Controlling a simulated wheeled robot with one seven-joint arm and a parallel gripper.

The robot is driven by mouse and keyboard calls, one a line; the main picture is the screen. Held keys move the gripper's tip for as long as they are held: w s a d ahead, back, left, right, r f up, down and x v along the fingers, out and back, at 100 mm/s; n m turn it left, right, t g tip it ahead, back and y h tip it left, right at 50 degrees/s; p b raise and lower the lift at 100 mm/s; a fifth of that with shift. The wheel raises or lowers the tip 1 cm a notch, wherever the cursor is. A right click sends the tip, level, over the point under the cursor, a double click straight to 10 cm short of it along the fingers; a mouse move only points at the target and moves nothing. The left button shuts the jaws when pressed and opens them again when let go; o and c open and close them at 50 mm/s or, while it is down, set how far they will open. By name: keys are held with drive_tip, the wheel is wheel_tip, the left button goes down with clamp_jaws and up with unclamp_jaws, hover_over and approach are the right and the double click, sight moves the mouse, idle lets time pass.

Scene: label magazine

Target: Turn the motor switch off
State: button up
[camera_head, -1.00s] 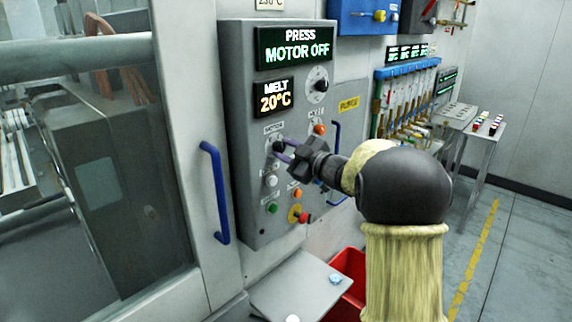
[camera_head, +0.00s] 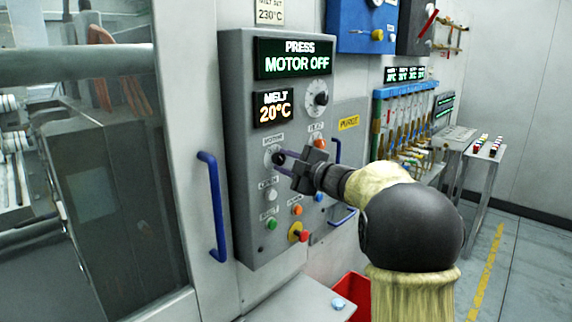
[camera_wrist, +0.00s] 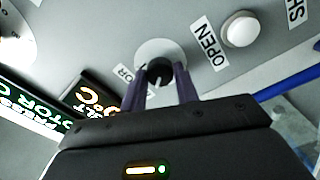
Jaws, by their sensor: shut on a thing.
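The motor switch (camera_head: 277,158) is a dark round knob on a pale disc on the grey control panel (camera_head: 243,130), under the label "MOTOR". My gripper (camera_head: 281,160) reaches it from the right, with its two purple fingers at the knob. In the wrist view the knob (camera_wrist: 159,70) sits between the fingertips of my gripper (camera_wrist: 160,82), which is shut on it. A pale mark on the knob points downward in that view. The panel's upper display (camera_head: 293,58) reads "PRESS MOTOR OFF".
A white button (camera_head: 270,194) labelled OPEN, a green button (camera_head: 271,224) and a red knob on yellow (camera_head: 299,233) sit below the switch. A blue door handle (camera_head: 214,205) stands out at left. A red bin (camera_head: 354,290) is below.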

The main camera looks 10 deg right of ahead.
drive_tip(key=o, duration=1)
drive_tip(key=shift+c, duration=0.2)
drive_tip(key=b+v, duration=0.2)
drive_tip(key=v, duration=1.5)
drive_tip(key=shift+d, duration=0.15)
drive_tip(key=shift+s, duration=0.1)
